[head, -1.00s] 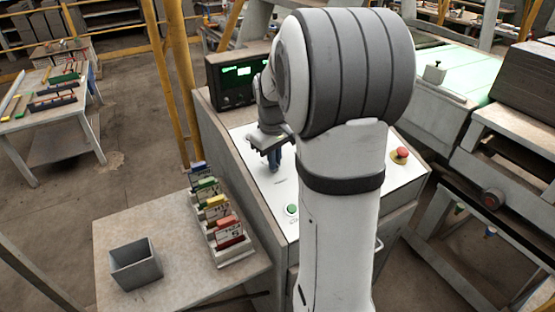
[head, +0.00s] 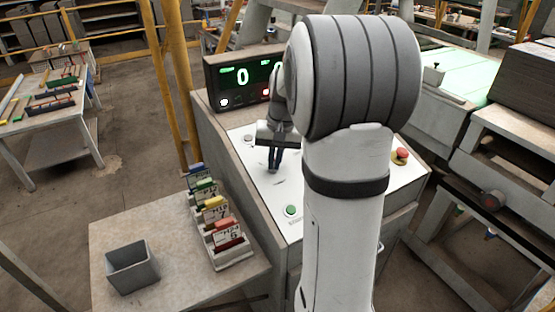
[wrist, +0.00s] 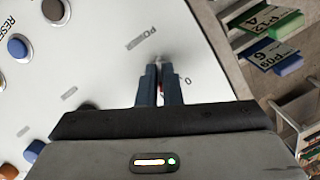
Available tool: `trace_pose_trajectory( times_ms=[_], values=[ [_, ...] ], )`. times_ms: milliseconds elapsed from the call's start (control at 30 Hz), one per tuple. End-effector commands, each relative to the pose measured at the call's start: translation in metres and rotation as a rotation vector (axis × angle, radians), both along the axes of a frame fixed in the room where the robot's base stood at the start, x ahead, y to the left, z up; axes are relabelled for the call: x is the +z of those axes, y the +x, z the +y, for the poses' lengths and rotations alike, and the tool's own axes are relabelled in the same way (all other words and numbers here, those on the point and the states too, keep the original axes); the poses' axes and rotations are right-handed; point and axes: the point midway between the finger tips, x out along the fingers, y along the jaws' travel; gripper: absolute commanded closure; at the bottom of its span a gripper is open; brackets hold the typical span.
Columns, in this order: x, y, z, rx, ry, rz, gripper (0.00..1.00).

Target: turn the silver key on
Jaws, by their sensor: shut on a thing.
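My gripper (head: 273,170) is over the white panel (head: 262,196) of the console, its dark blue fingers pointing down at the panel. In the wrist view, the fingertips (wrist: 159,68) are close together around the silver key (wrist: 158,61). Only a small bit of the key shows between the tips; the rest is hidden by the fingers. Printed letters, partly readable as "PO", and a "0" mark lie beside it.
The panel has a green button (head: 291,210), a red emergency knob (head: 400,155), and a blue button (wrist: 18,47) and a grey button (wrist: 53,10) in the wrist view. A rack of coloured tags (head: 228,246) and a grey bin (head: 132,268) stand on the left side table.

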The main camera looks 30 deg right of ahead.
Motion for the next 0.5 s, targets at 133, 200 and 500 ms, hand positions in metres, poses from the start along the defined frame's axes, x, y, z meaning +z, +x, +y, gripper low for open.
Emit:
trace_pose_trajectory(
  times_ms=[133, 200, 500],
  values=[
    [0.0039, 0.0031, -0.0014, -0.024, 0.002, -0.013, 1.0],
    [0.0041, 0.0031, -0.0015, -0.03, 0.004, -0.013, 1.0],
    [0.0043, 0.0031, -0.0014, -0.032, 0.005, -0.013, 1.0]
  ],
)
